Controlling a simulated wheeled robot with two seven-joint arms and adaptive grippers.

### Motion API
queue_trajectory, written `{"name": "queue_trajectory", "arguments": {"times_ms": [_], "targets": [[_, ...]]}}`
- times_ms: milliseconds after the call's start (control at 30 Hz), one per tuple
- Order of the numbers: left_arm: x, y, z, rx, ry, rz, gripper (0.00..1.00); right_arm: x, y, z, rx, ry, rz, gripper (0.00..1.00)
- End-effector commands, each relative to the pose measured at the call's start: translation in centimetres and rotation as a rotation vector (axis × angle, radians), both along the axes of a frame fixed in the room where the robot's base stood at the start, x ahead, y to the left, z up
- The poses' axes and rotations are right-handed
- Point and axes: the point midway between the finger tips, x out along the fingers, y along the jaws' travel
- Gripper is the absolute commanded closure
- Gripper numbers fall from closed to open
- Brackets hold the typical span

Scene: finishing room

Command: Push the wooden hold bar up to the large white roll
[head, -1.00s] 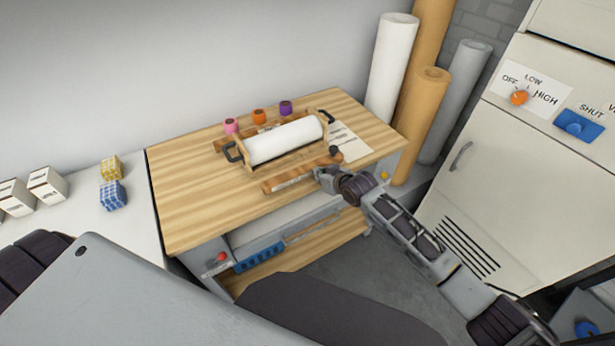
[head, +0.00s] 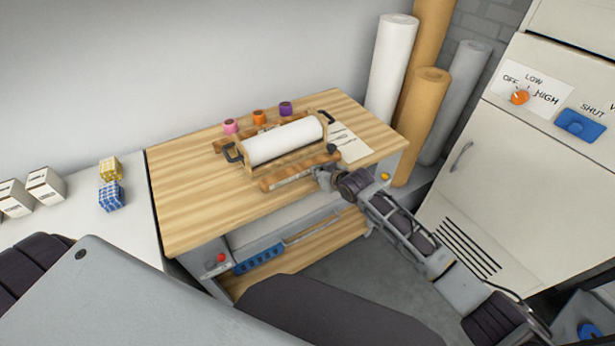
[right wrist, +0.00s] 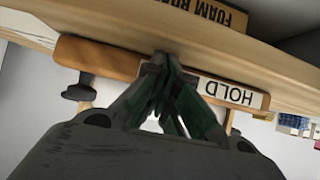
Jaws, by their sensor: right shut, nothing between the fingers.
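The wooden hold bar (head: 299,172) lies on the workbench, on the near side of the white roll (head: 285,141), with a narrow gap between them. The roll sits in a wooden cradle with black handles. In the right wrist view the bar (right wrist: 98,57) runs across the upper part, its white HOLD label (right wrist: 232,93) upside down. My right gripper (head: 319,172) is at the bar's near side, towards its right end. Its shut, empty fingertips (right wrist: 161,60) reach the bar's edge and appear to touch it. My left gripper is out of view.
Pink, orange and purple small rolls (head: 258,117) stand behind the cradle. A paper sheet (head: 350,143) lies to its right. Tall rolls (head: 391,70) stand behind the bench. The left part of the benchtop (head: 190,190) is clear. A black knob (head: 332,149) is near the bar's right end.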

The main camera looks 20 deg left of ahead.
Motion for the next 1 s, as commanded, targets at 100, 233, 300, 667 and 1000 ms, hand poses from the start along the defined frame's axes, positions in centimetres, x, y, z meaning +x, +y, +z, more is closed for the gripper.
{"name": "queue_trajectory", "arguments": {"times_ms": [100,233,300,667,1000], "targets": [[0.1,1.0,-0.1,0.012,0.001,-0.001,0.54,0.1,0.1,-0.1,0.0,0.0,0.0,1.0],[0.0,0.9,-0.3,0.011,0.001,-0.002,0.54,0.3,0.3,-0.1,0.0,0.0,-0.001,1.0],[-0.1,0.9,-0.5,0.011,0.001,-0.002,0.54,0.4,0.4,-0.2,0.0,0.0,-0.001,1.0],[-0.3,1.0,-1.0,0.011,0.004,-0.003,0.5,0.9,1.1,-0.2,-0.001,0.001,0.0,1.0],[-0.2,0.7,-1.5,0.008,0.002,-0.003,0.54,1.4,1.8,-0.2,-0.001,0.001,0.0,1.0]]}}
